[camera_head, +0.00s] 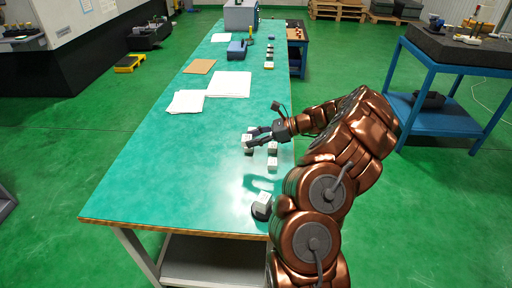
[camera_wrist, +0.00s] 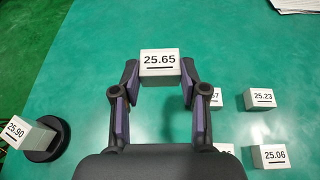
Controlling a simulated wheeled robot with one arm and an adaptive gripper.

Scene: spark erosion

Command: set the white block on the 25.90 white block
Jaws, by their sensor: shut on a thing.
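My gripper (camera_head: 257,137) reaches over the green table from the right. In the wrist view its two fingers are shut on a white block labelled 25.65 (camera_wrist: 160,65), one finger at each side. The 25.90 white block (camera_wrist: 18,131) sits on a round dark base (camera_wrist: 46,140) at the lower left of the wrist view. In the head view the 25.90 block (camera_head: 264,199) is near the table's front right corner, well away from my gripper. Its top is bare.
White blocks labelled 25.23 (camera_wrist: 259,98) and 25.06 (camera_wrist: 270,157) stand close to my gripper. Another block (camera_wrist: 215,98) is partly hidden behind a finger. Papers (camera_head: 229,84) lie farther back on the table (camera_head: 165,165). The table's front left is clear.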

